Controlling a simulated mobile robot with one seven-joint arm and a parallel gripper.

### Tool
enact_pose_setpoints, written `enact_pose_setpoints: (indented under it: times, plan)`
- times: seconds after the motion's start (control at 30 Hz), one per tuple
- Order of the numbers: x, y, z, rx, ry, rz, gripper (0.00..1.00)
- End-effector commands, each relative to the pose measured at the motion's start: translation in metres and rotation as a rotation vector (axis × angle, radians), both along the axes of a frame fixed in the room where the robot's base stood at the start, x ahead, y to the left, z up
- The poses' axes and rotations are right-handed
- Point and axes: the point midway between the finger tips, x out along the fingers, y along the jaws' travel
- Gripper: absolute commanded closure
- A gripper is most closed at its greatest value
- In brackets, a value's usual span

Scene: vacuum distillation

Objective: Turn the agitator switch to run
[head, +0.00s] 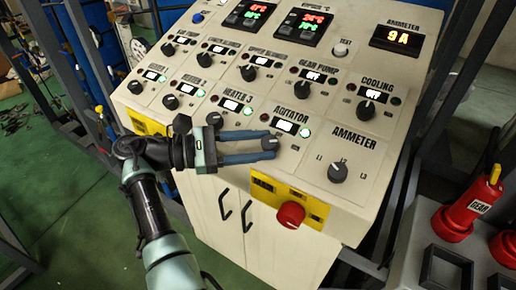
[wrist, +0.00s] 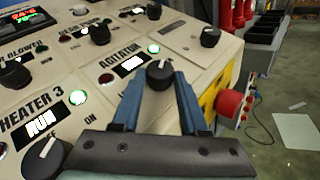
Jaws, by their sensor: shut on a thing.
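The agitator switch is a black round knob (head: 270,143) below the AGITATOR label on the cream control panel (head: 215,165). It also shows in the wrist view (wrist: 159,75), with a white mark near its top. My gripper (head: 268,148) has its blue fingers on either side of this knob and is shut on it; its fingertips (wrist: 160,82) flank the knob in the wrist view. The agitator display (wrist: 129,66) is lit, but its text is too small to read surely. The green lamp (wrist: 154,48) beside it glows, and the red lamp (wrist: 107,78) looks dim.
The heater 3 knob (wrist: 46,158) is close to my gripper's left, partly hidden by it. The ammeter knob (head: 338,172) and a red emergency button (head: 290,214) are to the right and below. Several more knobs fill the panel above. Red pumps (head: 478,202) stand at right.

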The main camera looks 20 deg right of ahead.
Motion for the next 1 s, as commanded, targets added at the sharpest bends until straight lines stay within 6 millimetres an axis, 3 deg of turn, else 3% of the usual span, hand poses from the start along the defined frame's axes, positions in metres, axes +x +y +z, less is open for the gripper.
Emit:
enact_pose_setpoints:
  times: [0.33,0.37,0.5,1.0]
  plan:
    - [-0.0003,-0.0005,0.0003,0.002,-0.003,-0.004,1.0]
    - [-0.0003,-0.0005,0.0003,0.002,-0.003,-0.004,0.51]
    - [-0.0003,-0.0005,0.0002,0.002,-0.002,-0.004,0.27]
    - [0.0009,0.0053,-0.0002,0.001,-0.001,-0.002,0.27]
